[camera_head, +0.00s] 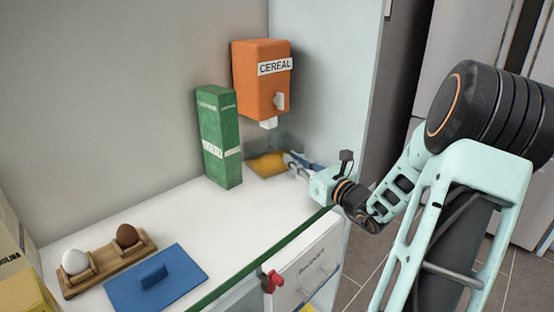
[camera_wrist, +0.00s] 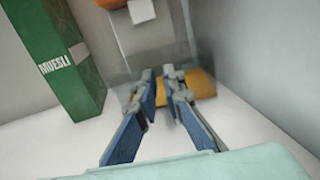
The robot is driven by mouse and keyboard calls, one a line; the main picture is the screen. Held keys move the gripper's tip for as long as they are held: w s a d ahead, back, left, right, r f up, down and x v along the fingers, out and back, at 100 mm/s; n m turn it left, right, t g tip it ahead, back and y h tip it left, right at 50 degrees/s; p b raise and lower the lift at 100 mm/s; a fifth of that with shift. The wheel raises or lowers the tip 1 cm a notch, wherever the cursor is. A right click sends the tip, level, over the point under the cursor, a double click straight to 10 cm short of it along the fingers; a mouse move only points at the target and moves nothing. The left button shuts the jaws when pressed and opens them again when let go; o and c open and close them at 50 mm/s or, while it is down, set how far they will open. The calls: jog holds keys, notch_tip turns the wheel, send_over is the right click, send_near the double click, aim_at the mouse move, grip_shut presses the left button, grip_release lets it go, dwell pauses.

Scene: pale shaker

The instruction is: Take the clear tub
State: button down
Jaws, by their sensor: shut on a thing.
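The clear tub (camera_head: 266,164) stands below the orange cereal dispenser at the back of the white counter. It is see-through, with something yellow-orange low in it. In the wrist view the tub (camera_wrist: 203,84) is ahead of my gripper, its clear walls faint. My gripper (camera_head: 291,160) reaches in from the right at the tub's near side. Its two blue-padded fingers (camera_wrist: 161,82) are close together, shut on the tub's near wall. The exact contact is hard to see through the clear plastic.
A green muesli box (camera_head: 220,138) stands close left of the tub. The cereal dispenser (camera_head: 262,80) hangs above it, its white spout (camera_head: 268,123) low over the tub. A side wall is at right.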

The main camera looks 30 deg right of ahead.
jog(key=shift+r+p, duration=0.75)
jog(key=shift+p, duration=0.05)
dwell(0.8)
